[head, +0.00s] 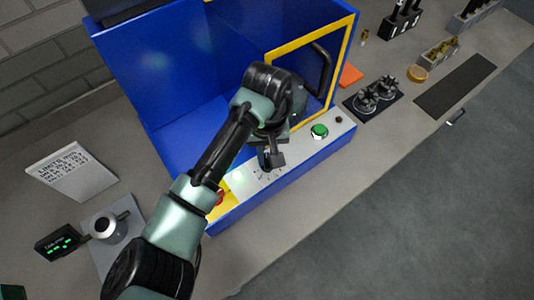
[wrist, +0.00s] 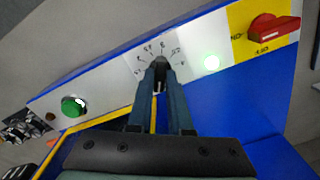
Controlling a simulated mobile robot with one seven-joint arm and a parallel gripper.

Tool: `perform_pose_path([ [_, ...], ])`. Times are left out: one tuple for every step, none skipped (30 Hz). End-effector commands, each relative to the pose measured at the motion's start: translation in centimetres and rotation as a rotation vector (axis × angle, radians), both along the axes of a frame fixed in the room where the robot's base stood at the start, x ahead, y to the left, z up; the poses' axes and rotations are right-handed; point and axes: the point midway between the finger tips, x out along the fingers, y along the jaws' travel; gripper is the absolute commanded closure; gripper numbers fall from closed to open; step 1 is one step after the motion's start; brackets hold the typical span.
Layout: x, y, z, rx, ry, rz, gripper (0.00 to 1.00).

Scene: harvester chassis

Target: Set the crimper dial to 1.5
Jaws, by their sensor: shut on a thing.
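The crimper is a blue machine (head: 190,70) with a pale control panel along its front edge. Its dial (wrist: 161,61) is a small dark knob on that panel, with a fan of printed marks around its far side in the wrist view. My gripper (wrist: 161,72) is shut on the dial, its two dark fingers on either side of the knob. In the head view my gripper (head: 268,160) reaches down to the panel and mostly hides the dial. The marks are too small to read surely, and I cannot tell which one the knob points at.
On the panel, a green button (head: 319,131) sits to one side of the dial. A lit lamp (wrist: 211,62) and a red rotary switch (wrist: 272,29) on yellow sit on the other. A yellow-framed guard with a black handle (head: 322,68) stands behind. A printed card (head: 72,172) lies left.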

Motion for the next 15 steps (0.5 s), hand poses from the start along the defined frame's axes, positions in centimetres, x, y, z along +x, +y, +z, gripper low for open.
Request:
perform_pose_path([
  [0.01, -0.01, 0.11, -0.001, 0.000, -0.009, 1.00],
  [0.01, -0.01, 0.13, -0.001, 0.000, -0.017, 1.00],
  [0.02, -0.01, 0.15, -0.001, 0.000, -0.030, 1.00],
  [0.02, 0.00, 0.16, -0.001, 0.000, -0.041, 1.00],
  [0.02, 0.00, 0.17, -0.001, 0.000, -0.055, 1.00],
  [0.00, -0.01, 0.17, -0.001, 0.000, -0.076, 1.00],
  [-0.03, -0.03, 0.16, -0.001, 0.001, -0.093, 1.00],
  [-0.04, -0.03, 0.17, -0.002, 0.002, -0.112, 1.00],
  [-0.03, -0.02, 0.20, -0.001, 0.001, -0.140, 1.00],
  [-0.03, -0.02, 0.21, -0.001, 0.001, -0.164, 1.00],
  [-0.05, -0.05, 0.21, -0.001, 0.002, -0.189, 1.00],
  [-0.06, -0.07, 0.21, -0.002, 0.003, -0.222, 1.00],
  [-0.05, -0.06, 0.21, -0.001, 0.002, -0.249, 1.00],
  [-0.05, -0.06, 0.21, -0.002, 0.003, -0.276, 1.00],
  [-0.06, -0.05, 0.22, -0.003, 0.003, -0.314, 1.00],
])
